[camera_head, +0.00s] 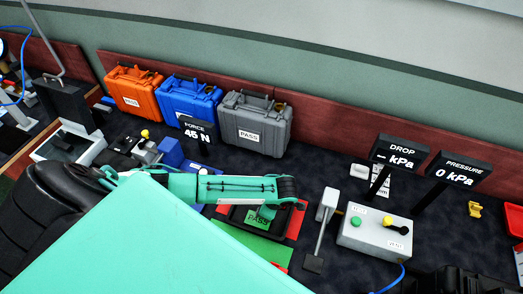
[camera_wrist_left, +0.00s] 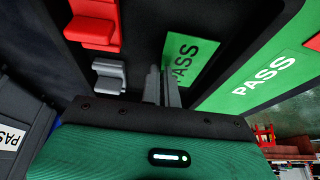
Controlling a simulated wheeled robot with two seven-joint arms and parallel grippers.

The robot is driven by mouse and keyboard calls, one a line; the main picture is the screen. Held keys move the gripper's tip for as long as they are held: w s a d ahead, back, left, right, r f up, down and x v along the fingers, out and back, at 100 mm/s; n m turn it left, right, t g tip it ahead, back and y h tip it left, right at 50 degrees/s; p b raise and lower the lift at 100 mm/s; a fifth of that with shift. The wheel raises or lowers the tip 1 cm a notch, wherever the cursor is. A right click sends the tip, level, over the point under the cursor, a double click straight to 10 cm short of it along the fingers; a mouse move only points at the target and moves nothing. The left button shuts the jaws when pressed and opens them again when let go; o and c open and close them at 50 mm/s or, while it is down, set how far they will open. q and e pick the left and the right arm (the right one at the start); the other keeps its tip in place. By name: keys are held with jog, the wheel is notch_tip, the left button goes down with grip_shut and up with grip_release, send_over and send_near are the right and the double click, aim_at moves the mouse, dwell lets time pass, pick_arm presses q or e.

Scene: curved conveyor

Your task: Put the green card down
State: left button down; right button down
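My left gripper (camera_wrist_left: 163,72) has its two grey fingers close together at the edge of a green card (camera_wrist_left: 190,60) marked PASS, and appears shut on it. The card is tilted in the left wrist view. A larger green PASS surface (camera_wrist_left: 268,82) shows at the right of the left wrist view. Whether the card touches what is below cannot be told. My right gripper is not in view.
Orange (camera_head: 134,92), blue (camera_head: 188,102) and grey (camera_head: 255,124) cases stand along the back wall. DROP (camera_head: 397,155) and PRESSURE (camera_head: 460,172) signs stand farther right.

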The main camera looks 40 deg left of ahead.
pick_arm(q)
jog(key=shift+f, duration=0.15)
jog(key=c, duration=1.7)
grip_release()
jog(key=b+v, duration=0.1)
jog(key=v, duration=1.1)
